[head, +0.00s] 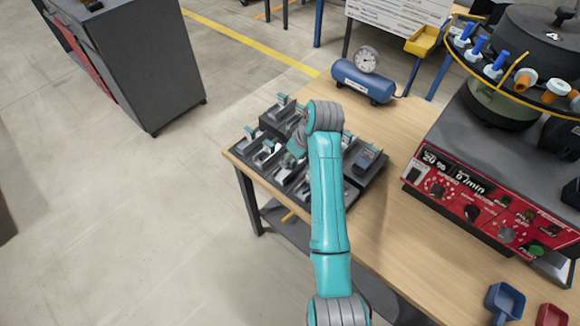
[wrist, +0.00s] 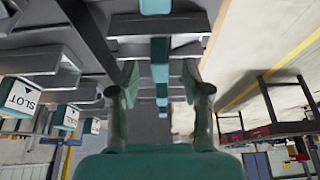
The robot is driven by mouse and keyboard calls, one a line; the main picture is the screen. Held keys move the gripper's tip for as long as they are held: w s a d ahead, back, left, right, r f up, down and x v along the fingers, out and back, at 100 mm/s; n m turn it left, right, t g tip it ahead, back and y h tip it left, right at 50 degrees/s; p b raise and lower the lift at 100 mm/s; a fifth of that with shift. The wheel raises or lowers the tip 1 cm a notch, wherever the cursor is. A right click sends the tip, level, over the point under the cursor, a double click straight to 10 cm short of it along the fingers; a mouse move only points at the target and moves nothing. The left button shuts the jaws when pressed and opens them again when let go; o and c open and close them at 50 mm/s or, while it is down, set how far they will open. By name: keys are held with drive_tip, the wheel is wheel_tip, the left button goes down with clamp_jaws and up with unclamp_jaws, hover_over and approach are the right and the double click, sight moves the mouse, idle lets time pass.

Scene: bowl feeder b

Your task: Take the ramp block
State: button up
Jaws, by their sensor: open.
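My gripper (wrist: 160,78) is open in the wrist view, its two teal-padded fingers apart. Between and beyond them is a row of narrow teal pieces (wrist: 160,50) among grey metal blocks; I see nothing clamped. In the head view my arm reaches over a dark stepped rack (head: 365,175) holding several small grey blocks with teal parts, and it hides the middle of the rack. I cannot tell which block is the ramp block. A white label reading SLOT (wrist: 20,97) shows upside down at the left of the wrist view.
The rack stands at the table's (head: 400,240) left end. A blue air tank (head: 362,82) with a gauge stands behind it. A red-fronted feeder control box (head: 480,200) is to the right. Blue (head: 503,300) and red (head: 551,315) bins are near the front right. Tabletop between rack and box is clear.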

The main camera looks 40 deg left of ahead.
drive_tip(key=shift+x, duration=0.9)
clamp_jaws()
